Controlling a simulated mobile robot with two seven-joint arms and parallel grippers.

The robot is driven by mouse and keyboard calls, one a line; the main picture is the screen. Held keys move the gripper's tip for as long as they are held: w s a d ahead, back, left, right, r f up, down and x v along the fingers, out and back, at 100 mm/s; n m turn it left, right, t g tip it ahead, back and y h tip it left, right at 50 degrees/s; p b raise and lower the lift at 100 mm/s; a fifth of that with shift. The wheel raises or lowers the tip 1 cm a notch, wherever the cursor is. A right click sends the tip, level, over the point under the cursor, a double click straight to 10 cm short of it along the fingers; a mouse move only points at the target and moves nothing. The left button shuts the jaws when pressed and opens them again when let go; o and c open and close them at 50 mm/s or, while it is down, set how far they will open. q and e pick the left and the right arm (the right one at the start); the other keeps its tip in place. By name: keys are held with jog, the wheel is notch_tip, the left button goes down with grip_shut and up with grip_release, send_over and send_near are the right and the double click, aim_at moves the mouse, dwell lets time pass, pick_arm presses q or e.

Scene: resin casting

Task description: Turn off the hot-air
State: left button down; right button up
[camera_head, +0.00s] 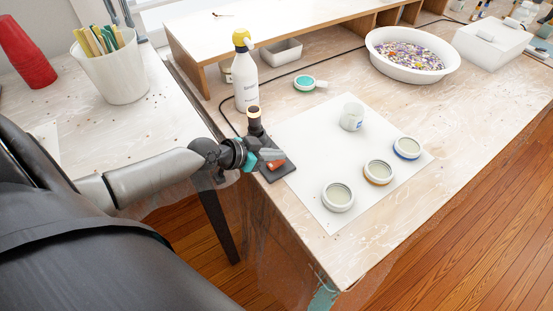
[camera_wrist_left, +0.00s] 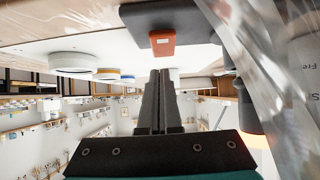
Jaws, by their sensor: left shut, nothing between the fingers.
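The hot-air tool stands at the left edge of the white sheet, with a dark base (camera_head: 282,173) and an upright dark body with a pale band (camera_head: 254,121). Its orange-red switch (camera_head: 277,166) is on the base, partly hidden by my gripper. In the left wrist view, which looks upside down, the switch (camera_wrist_left: 162,43) lies just beyond my fingertips under the black base (camera_wrist_left: 180,18). An orange glow shows at the tool's end at right. My left gripper (camera_head: 267,160) is shut and empty, close to the switch; I cannot tell whether it touches. My right gripper is out of view.
A white spray bottle (camera_head: 245,80) stands behind the tool. A bowl of colourful bits (camera_head: 411,55) is further back. Clear plastic film hangs by the table edge.

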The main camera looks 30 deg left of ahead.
pick_arm(q)
jog(key=shift+w+f, duration=0.15)
jog(key=shift+f, duration=0.45)
jog(key=shift+w+d+g+p, duration=0.2)
jog(key=shift+g+p, duration=0.3)
jog(key=shift+p, duration=0.7)
jog(key=shift+f, duration=0.35)
jog(key=shift+s+a, duration=0.1)
jog(key=shift+s+a+f+b, duration=0.1)
jog(key=shift+s+a+b, duration=0.05)
jog(key=shift+s, duration=0.25)
jog(key=shift+s+a+f+b, duration=0.1)
jog(key=shift+s+b, duration=0.05)
jog(key=shift+s, duration=0.2)
